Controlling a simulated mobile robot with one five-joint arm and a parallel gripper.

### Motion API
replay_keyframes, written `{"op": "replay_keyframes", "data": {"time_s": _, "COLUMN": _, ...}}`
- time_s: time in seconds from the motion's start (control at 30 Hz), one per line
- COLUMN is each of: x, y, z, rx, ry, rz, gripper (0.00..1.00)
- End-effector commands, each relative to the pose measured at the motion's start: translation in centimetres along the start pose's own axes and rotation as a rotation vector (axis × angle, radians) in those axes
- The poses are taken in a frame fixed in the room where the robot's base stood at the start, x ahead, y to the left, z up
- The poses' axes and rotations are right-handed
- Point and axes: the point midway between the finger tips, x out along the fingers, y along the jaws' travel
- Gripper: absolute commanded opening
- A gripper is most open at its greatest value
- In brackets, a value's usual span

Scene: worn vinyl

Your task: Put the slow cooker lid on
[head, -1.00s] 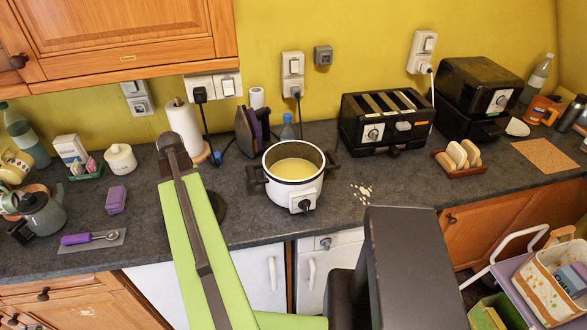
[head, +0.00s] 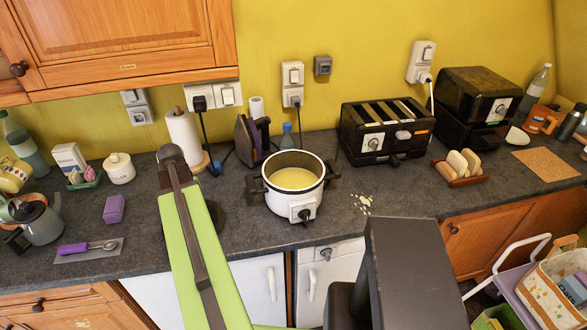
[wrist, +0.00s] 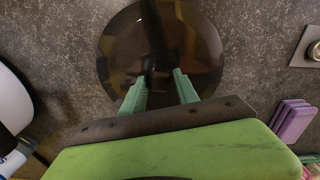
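The slow cooker (head: 278,206) is a white pot with dark handles and a front control, standing uncovered on the counter with pale yellow contents. It shows partly at the left edge of the wrist view (wrist: 12,104). The lid (wrist: 118,42) is a dark, glossy round disc lying on the counter between the cooker and a purple sponge. In the head view my arm covers most of it, and a dark edge shows (head: 217,217). My gripper (wrist: 159,80) is open, its two green fingers apart over the lid's near part. Whether they touch it is unclear.
An iron (head: 246,142) and a paper towel roll (head: 184,138) stand behind the lid. A black toaster (head: 385,130) and toast rack (head: 459,167) are right of the cooker. Crumbs (head: 363,202) lie beside it. The purple sponge (head: 114,209) and a scoop (head: 88,247) lie left.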

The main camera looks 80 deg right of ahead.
Motion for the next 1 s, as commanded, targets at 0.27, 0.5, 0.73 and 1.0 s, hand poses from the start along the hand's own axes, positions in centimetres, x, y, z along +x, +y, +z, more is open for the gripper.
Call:
{"op": "replay_keyframes", "data": {"time_s": 0.27, "x": 0.0, "y": 0.0, "z": 0.0, "rx": -0.001, "ry": 0.000, "rz": 0.000, "gripper": 0.00}}
{"op": "replay_keyframes", "data": {"time_s": 0.5, "x": -1.1, "y": 0.0, "z": 0.0, "rx": 0.000, "ry": 0.000, "rz": 0.000, "gripper": 0.00}}
{"op": "replay_keyframes", "data": {"time_s": 0.73, "x": -2.8, "y": 0.0, "z": 0.0, "rx": 0.000, "ry": 0.000, "rz": 0.000, "gripper": 0.00}}
{"op": "replay_keyframes", "data": {"time_s": 1.0, "x": -4.6, "y": 0.0, "z": 0.0, "rx": 0.000, "ry": 0.000, "rz": 0.000, "gripper": 0.00}}
